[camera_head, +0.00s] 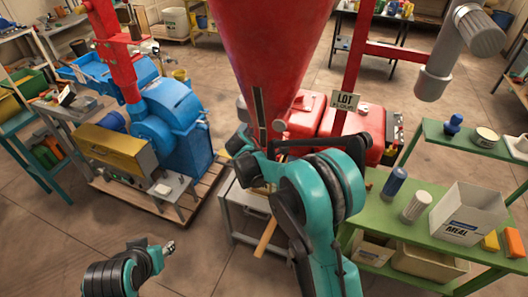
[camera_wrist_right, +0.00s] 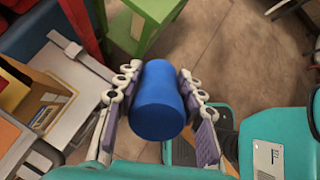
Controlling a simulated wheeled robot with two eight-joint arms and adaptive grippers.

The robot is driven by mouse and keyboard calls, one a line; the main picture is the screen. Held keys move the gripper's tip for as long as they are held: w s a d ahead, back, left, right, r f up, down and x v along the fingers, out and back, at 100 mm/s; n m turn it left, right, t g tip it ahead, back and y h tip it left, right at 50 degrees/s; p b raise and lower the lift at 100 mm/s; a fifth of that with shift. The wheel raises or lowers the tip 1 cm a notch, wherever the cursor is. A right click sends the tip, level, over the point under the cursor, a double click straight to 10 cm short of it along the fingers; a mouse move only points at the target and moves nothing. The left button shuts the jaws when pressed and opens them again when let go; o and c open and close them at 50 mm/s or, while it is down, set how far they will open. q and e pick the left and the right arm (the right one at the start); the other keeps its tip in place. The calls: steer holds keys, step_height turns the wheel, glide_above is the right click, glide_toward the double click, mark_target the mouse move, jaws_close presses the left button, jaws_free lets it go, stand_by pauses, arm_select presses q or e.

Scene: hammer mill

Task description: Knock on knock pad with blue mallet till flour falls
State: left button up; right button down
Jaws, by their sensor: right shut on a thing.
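The blue mallet's head (camera_wrist_right: 160,98) sits between the fingers of my right gripper (camera_wrist_right: 158,92) in the right wrist view. The gripper is shut on the mallet. In the head view a wooden handle (camera_head: 266,239) sticks out below my right arm, while the mallet head and right gripper are mostly hidden behind that arm. The large red hopper (camera_head: 268,50) stands just beyond, with a dark upright strip (camera_head: 259,108) on its front. I cannot make out the knock pad. My left gripper (camera_head: 168,247) is low at the left, apart from everything, its fingers too small to read.
A blue mill machine (camera_head: 172,115) on a pallet stands left. A grey cabinet (camera_head: 243,214) is below the hopper. A green bench (camera_head: 430,232) at right holds a MEAL box (camera_head: 465,215) and jars. Floor is clear at lower left.

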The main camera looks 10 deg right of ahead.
steer(key=r+n+t+h, duration=0.1)
steer(key=r+n+t, duration=0.1)
steer(key=n+t, duration=0.1)
steer(key=w+a+r+n+t+h, duration=0.1)
steer(key=r+n+t, duration=0.2)
steer(key=w+a+r+n+t+h, duration=0.1)
steer(key=r+n+t, duration=0.1)
steer(key=n+t, duration=0.2)
steer(key=shift+w+a+r+h, duration=0.1)
steer(key=shift+a+r+h, duration=0.1)
steer(key=shift+r+h, duration=0.2)
steer(key=w+a+r+n+t+y, duration=0.2)
steer(key=a+r+n+t, duration=0.35)
steer(key=r+t, duration=0.25)
steer(key=shift+m, duration=0.25)
steer(key=shift+b+x, duration=0.3)
steer(key=shift+x, duration=2.5)
steer(key=shift+w, duration=0.1)
steer(key=v, duration=0.3)
steer(key=shift+r, duration=0.1)
steer(key=shift+w, duration=0.1)
